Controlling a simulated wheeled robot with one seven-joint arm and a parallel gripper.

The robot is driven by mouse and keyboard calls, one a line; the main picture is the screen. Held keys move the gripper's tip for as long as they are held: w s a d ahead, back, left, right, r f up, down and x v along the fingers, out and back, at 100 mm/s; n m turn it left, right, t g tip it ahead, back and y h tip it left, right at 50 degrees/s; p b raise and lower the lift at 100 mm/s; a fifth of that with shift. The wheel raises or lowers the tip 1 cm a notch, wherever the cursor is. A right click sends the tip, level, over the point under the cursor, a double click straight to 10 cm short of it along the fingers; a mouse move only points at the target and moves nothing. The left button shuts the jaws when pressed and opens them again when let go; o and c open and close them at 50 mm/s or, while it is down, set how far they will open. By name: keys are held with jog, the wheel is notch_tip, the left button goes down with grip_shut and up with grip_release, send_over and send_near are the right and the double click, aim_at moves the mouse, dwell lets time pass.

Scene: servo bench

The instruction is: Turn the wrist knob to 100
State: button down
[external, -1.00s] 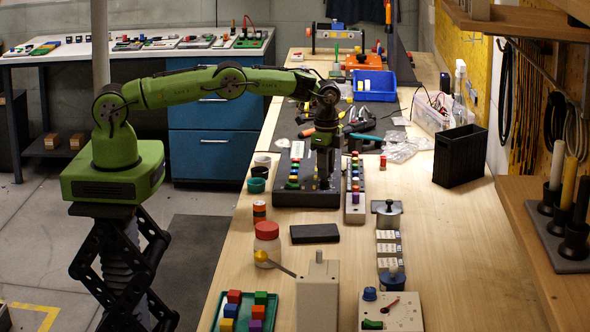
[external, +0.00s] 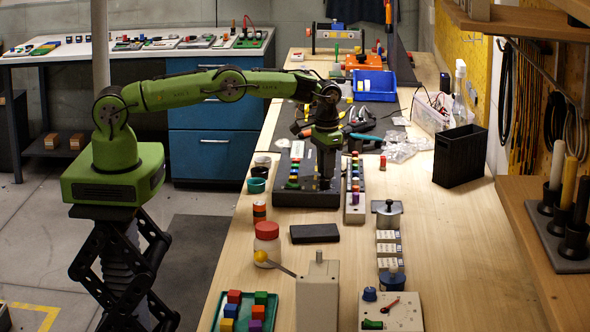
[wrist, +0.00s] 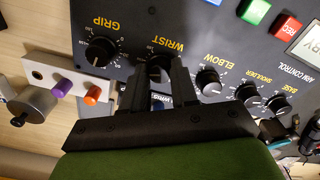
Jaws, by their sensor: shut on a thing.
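The arm control panel (wrist: 215,35) is a dark box with a row of black knobs labelled in yellow. It also shows on the bench in the external view (external: 300,199). My gripper (wrist: 160,82) is at the WRIST label, its two black fingers on either side of the wrist knob (wrist: 160,70) and shut on it. The fingers hide most of that knob, so its pointer and setting cannot be read. The grip knob (wrist: 99,51) stands to its left, and the elbow knob (wrist: 208,80) to its right. In the external view my gripper (external: 325,182) points down at the panel.
The shoulder knob (wrist: 247,93) and base knob (wrist: 279,105) stand further right. Green (wrist: 254,11) and red (wrist: 285,25) buttons sit above. A light strip with a purple knob (wrist: 63,88) and an orange knob (wrist: 91,97) lies beside the panel. The bench right of it is mostly clear.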

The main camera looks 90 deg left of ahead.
jog(key=n, duration=0.5)
jog(key=shift+r+n, duration=0.1)
jog(key=shift+n, duration=0.2)
jog(key=n, duration=0.5)
jog(key=shift+n, duration=0.3)
jog(key=shift+a, duration=0.1)
jog(key=c, duration=0.9)
grip_release()
jog(key=shift+o, duration=0.2)
notch_tip(320, 180, up, 16)
jog(key=p, duration=0.7)
jog(key=shift+f, duration=0.2)
